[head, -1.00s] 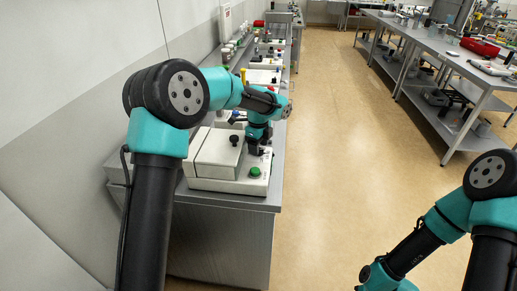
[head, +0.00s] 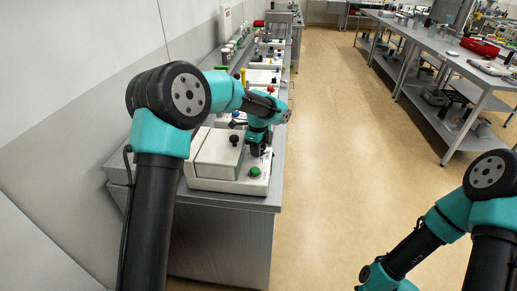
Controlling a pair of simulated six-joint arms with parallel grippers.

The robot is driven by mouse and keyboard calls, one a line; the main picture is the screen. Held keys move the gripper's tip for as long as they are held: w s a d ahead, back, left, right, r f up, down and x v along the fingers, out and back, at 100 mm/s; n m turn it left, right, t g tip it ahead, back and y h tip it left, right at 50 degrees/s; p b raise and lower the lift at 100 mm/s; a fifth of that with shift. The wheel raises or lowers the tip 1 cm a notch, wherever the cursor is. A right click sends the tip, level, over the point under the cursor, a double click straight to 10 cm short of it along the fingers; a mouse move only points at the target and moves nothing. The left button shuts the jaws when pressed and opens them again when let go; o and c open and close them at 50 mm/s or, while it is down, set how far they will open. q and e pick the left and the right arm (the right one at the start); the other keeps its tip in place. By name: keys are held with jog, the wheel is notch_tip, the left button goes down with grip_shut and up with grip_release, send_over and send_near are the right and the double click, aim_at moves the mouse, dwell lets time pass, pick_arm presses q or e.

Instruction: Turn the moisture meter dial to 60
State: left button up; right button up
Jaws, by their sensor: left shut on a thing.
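The white moisture meter box (head: 213,182) stands on the near end of the left bench. It has a raised lid with a black knob (head: 234,140) and a green button (head: 254,171) on its front right corner. My left gripper (head: 258,152) is over the right strip of the box, just behind the green button. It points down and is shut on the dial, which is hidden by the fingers. The dial's scale and pointer cannot be read. My right arm is at the lower right, and its gripper is out of the picture.
More devices with coloured knobs (head: 262,77) line the left bench (head: 235,200) behind the box. A wall is close on the left. The floor (head: 330,150) between is clear.

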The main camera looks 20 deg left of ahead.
pick_arm(q)
jog(key=shift+n, duration=2.3)
jog(key=o, duration=0.9)
jog(key=shift+r, duration=0.15)
notch_tip(320, 180, up, 17)
jog(key=shift+r, duration=0.1)
